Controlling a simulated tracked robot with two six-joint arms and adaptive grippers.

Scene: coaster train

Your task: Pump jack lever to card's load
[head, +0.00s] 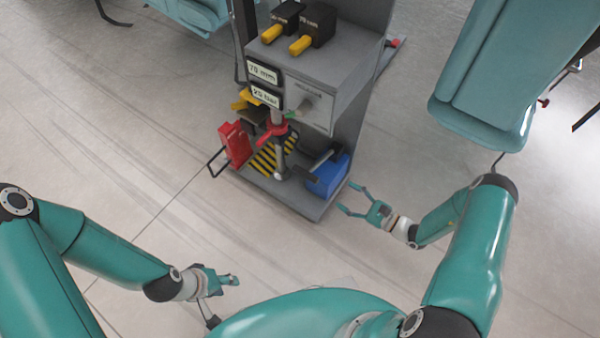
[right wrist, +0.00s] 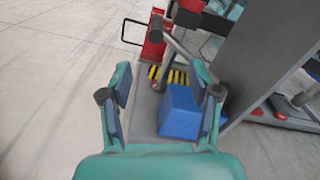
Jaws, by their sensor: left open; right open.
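The grey jack stand (head: 325,75) stands at the centre top of the head view. It bears two small plates, one reading 70 mm (head: 262,72) and one reading 25 bar (head: 267,97). A dark lever (head: 322,160) rises beside a blue block (head: 328,175) on the stand's base; the block also shows in the right wrist view (right wrist: 180,112). A red part (head: 235,145) stands at the base's left. My right gripper (head: 356,200) is open and empty, just right of the base's front corner. My left gripper (head: 232,281) is open and empty, low and away from the stand.
Yellow-and-black stripes (head: 268,160) mark the base between the red part and the blue block. Teal padded seats (head: 500,70) stand at right. Floor in front is clear.

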